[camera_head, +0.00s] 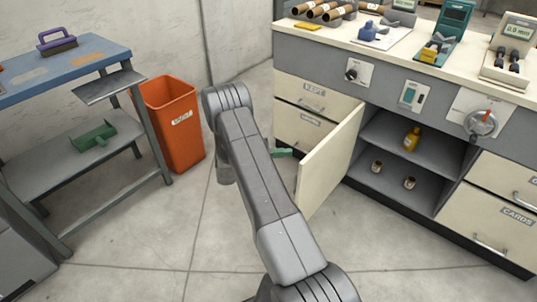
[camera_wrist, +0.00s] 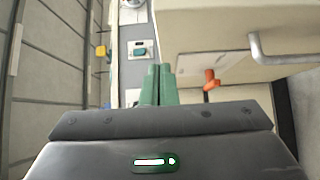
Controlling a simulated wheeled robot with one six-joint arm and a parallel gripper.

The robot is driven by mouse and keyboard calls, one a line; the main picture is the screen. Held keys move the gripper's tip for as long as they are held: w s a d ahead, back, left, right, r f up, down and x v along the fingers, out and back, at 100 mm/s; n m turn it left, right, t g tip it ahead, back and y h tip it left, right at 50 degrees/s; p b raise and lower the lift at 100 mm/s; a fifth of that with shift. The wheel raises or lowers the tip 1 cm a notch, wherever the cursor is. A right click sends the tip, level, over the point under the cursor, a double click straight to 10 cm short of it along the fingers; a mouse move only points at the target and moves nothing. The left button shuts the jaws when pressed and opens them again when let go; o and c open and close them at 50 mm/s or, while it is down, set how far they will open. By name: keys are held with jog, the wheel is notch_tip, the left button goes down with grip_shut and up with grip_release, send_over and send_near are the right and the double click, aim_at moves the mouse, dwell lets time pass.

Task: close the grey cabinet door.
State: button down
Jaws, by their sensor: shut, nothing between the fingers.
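The cabinet door (camera_head: 328,160) is a plain cream panel in the head view. It stands swung out from the counter front, to the left of an open grey compartment (camera_head: 395,187). My gripper's green fingers (camera_head: 281,152) show just left of the door, partly hidden behind my arm. I cannot tell whether they touch it. In the wrist view the green fingers (camera_wrist: 158,84) are together and empty. A cream panel with a silver handle (camera_wrist: 290,52) is close on the right there; I cannot tell whether it is the door.
The compartment holds a yellow bottle (camera_head: 411,138) and two small cups. Cream drawers (camera_head: 300,125) lie left of it. An orange bin (camera_head: 172,125) and a blue-topped bench (camera_head: 75,62) stand at the left. A knob (camera_head: 353,70) sticks out above the drawers. The floor before the door is clear.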

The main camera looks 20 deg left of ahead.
jog(key=shift+s+d, duration=0.2)
jog(key=shift+d, duration=0.45)
jog(key=shift+s+d, duration=0.25)
jog(key=shift+d, duration=0.4)
jog(key=shift+s+d, duration=0.2)
jog(key=shift+d, duration=0.45)
